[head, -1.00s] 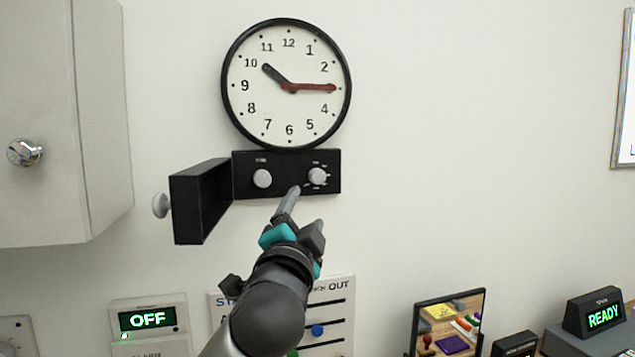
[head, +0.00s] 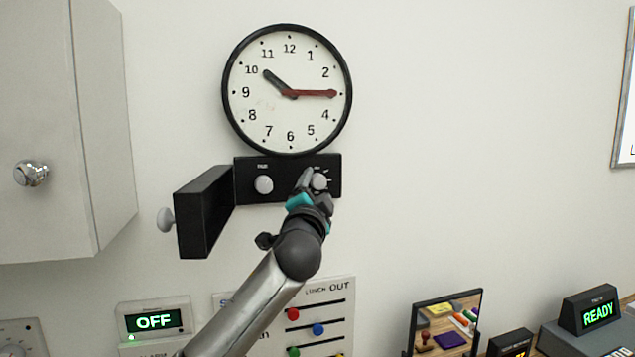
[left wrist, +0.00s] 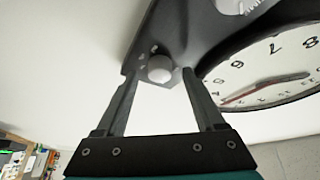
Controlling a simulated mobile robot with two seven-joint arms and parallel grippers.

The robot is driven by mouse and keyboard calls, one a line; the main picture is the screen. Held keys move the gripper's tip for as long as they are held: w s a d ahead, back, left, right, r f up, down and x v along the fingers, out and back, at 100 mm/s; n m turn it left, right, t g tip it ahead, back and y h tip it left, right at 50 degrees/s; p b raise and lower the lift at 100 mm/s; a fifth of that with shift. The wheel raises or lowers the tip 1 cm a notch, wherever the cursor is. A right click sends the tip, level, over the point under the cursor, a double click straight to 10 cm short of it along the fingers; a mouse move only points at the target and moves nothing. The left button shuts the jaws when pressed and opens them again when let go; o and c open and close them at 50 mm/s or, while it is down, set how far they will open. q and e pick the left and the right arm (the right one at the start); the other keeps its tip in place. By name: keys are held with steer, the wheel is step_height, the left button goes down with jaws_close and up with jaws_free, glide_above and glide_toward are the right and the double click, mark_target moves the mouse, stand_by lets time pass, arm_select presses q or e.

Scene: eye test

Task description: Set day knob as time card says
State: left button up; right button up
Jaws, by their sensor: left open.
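A second pale knob (head: 264,184) is on the panel's left. I see no readable time card. My right gripper is not in view.
The clock (head: 288,60) has its dark hand near 10 and red hand at 3. An open black door (head: 205,212) sticks out at the panel's left. A cabinet (head: 95,120) hangs at far left. Below are an OFF display (head: 155,320) and a slider board (head: 345,318).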

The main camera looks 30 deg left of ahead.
arm_select(q)
steer(key=shift+w+a+r, duration=0.1)
steer(key=shift+w+a, duration=0.15)
steer(key=shift+w, duration=0.35)
jaws_close()
stand_by(0.3)
